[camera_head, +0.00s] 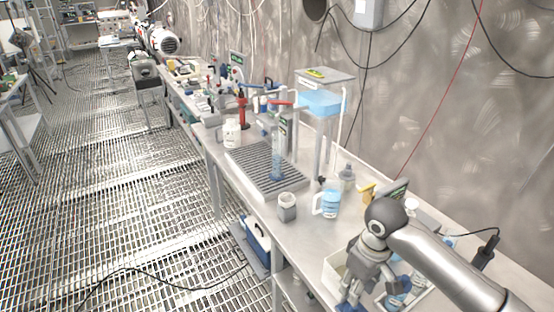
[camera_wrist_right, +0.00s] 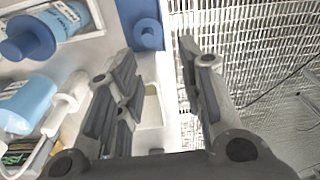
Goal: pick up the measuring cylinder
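The measuring cylinder (camera_head: 277,159) is a tall, clear, narrow vessel with a blue tint low down. It stands upright on the grey slatted drain tray (camera_head: 262,172) on the bench, below a raised tank, in the head view. My right gripper (camera_head: 352,301) is at the bottom right of the head view, well apart from the cylinder and nearer to me, pointing down by the bench's front edge. In the right wrist view its fingers (camera_wrist_right: 157,56) are spread with nothing held between them. The cylinder is not recognisable in the wrist view. My left gripper is not in view.
A grey cup (camera_head: 287,207) and a jug of blue liquid (camera_head: 328,201) stand between gripper and tray. The raised tank (camera_head: 322,101) stands behind the cylinder. Bottles with blue caps (camera_wrist_right: 30,38) lie beside the right gripper. Open grated floor (camera_head: 150,210) lies left of the bench.

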